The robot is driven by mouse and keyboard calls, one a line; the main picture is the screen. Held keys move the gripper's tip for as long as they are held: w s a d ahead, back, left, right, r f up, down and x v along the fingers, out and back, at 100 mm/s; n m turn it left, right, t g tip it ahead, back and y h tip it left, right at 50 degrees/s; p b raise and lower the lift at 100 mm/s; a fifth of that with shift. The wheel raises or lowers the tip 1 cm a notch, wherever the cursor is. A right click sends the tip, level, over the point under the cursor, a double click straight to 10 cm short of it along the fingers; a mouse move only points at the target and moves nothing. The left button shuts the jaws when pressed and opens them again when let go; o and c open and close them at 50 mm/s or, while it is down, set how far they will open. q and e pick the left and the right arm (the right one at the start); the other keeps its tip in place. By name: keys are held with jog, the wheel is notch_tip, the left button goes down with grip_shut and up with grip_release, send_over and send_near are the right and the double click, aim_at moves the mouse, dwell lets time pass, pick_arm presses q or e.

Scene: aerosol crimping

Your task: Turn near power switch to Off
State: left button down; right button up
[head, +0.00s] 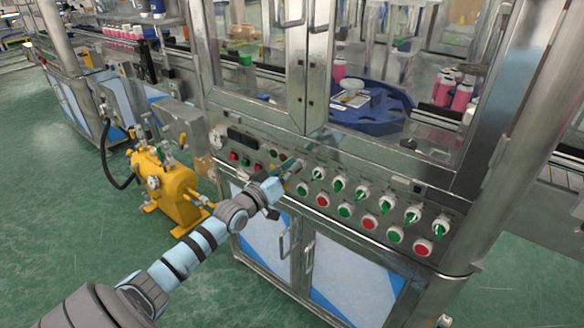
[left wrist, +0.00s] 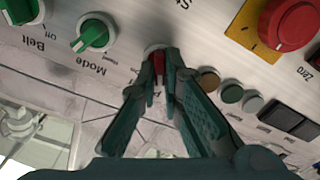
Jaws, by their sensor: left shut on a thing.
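The near power switch (left wrist: 158,62) shows in the left wrist view as a red-handled rotary knob on the grey control panel (left wrist: 215,45). Its label is mostly hidden by my fingers, so its setting cannot be read. My left gripper (left wrist: 160,75) has its two dark green fingers closed around the red handle, one on each side. In the head view my left gripper (head: 290,172) reaches the left part of the panel (head: 330,164) and hides the switch there. My right gripper is in neither view.
Green knobs marked Mode (left wrist: 93,34) and Belt (left wrist: 20,10) sit beside the switch. A large red button (left wrist: 292,20) on a yellow plate and several small round buttons (left wrist: 232,94) are close on the other side. A yellow pump unit (head: 168,185) stands left on the floor.

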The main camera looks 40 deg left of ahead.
pick_arm(q)
jog(key=shift+n, duration=0.4)
jog(key=c, duration=1.7)
grip_release()
jog(key=shift+r, duration=0.1)
notch_tip(320, 180, up, 10)
jog(key=shift+f, duration=0.1)
jog(key=shift+a+f, duration=0.1)
